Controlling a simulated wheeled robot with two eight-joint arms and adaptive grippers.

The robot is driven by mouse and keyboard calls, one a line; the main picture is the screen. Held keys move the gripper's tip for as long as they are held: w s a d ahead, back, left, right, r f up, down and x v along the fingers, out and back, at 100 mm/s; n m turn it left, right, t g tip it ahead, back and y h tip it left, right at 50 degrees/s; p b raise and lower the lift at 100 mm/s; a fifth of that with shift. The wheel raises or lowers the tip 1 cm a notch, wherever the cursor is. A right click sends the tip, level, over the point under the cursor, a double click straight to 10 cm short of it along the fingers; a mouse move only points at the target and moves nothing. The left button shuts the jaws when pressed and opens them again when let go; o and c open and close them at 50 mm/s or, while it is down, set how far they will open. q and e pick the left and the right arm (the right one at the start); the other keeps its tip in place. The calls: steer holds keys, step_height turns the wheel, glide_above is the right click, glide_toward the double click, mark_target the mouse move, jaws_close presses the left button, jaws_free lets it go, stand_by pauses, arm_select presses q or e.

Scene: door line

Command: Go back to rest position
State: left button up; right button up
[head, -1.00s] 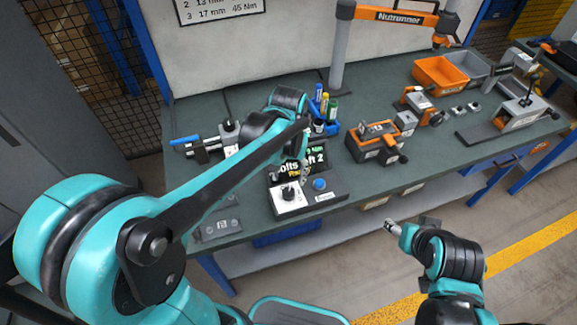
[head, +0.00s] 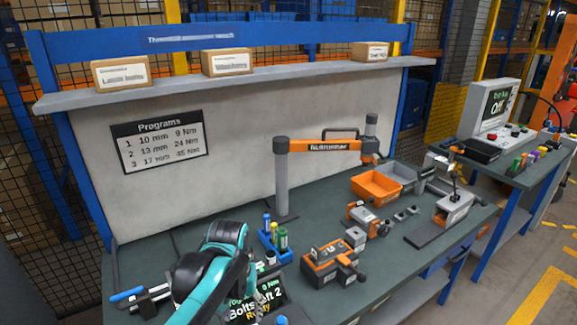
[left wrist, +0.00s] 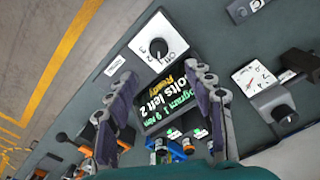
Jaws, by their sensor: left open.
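My left gripper (left wrist: 162,78) is open and empty in the left wrist view, its two fingers spread over a controller box. The box's dark display (left wrist: 172,100) reads "Program 1", "9 Nm", "Bolts left 2" and "Ready". A round selector knob (left wrist: 158,48) on a white plate lies just beyond the fingertips, with no visible contact. In the head view, my left arm stands at the lower left and hides its own gripper and part of the display (head: 262,306). My right gripper is outside both views.
A nutrunner stand (head: 283,180) rises behind. A program sign (head: 158,141) hangs on the back panel. Another bench with a screen (head: 497,104) stands right.

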arm_select(q)
steer(key=s+a+t, duration=0.4)
steer(key=s+t, duration=0.2)
steer(key=s, duration=0.3)
steer(key=shift+s+a+f+m+t, duration=0.3)
steer(key=shift+f+t, duration=0.1)
